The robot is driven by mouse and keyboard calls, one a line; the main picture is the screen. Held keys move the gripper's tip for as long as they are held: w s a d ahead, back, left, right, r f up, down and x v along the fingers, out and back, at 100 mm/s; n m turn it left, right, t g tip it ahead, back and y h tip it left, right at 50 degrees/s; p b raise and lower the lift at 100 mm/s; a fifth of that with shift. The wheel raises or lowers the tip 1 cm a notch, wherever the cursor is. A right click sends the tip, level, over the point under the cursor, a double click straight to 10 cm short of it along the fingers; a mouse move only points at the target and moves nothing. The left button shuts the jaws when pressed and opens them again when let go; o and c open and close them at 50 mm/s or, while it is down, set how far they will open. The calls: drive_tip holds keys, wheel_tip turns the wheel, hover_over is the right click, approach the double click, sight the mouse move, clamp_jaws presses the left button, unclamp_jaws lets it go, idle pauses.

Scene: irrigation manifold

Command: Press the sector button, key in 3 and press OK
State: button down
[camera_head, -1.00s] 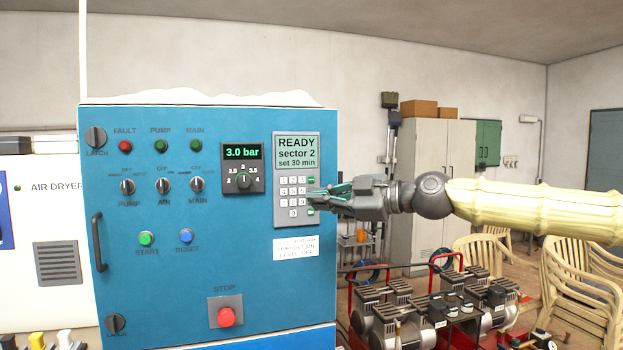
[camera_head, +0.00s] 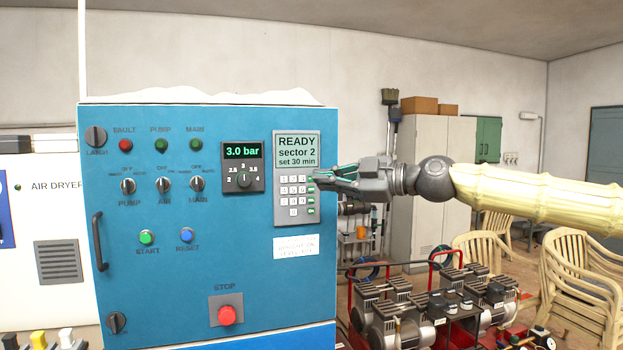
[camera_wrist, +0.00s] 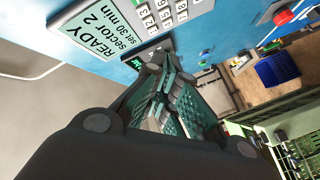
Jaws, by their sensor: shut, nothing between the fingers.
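The keypad panel (camera_head: 281,212) is on the right part of the blue cabinet front. Its display (camera_head: 297,152) reads "READY sector 2 set 30 min". Below it are white number keys (camera_head: 293,191) and a right-hand column of green keys (camera_head: 310,199). My gripper (camera_head: 318,177) is shut and empty, its fingertips by the top of the green column. I cannot tell whether they touch a key. In the wrist view the closed fingers (camera_wrist: 158,100) point at the panel beside the display (camera_wrist: 103,32), and some white keys (camera_wrist: 163,14) show beyond them.
The blue cabinet (camera_head: 200,270) also carries a pressure dial (camera_head: 243,180) reading 3.0 bar, a red STOP button (camera_head: 227,316), green START (camera_head: 146,238) and blue RESET (camera_head: 186,236). Compressors (camera_head: 400,315) stand low at the right. Space right of the panel holds my arm.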

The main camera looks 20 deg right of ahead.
sight(302, 179)
drive_tip(key=w, duration=0.6)
drive_tip(key=shift+w+b, duration=0.25)
drive_tip(key=shift+b, duration=0.2)
drive_tip(key=shift+a, duration=0.1)
drive_tip(key=shift+w+b, duration=0.15)
drive_tip(key=shift+b, duration=0.15)
idle(1.0)
drive_tip(key=shift+w+f, duration=0.1)
drive_tip(key=shift+w, duration=0.15)
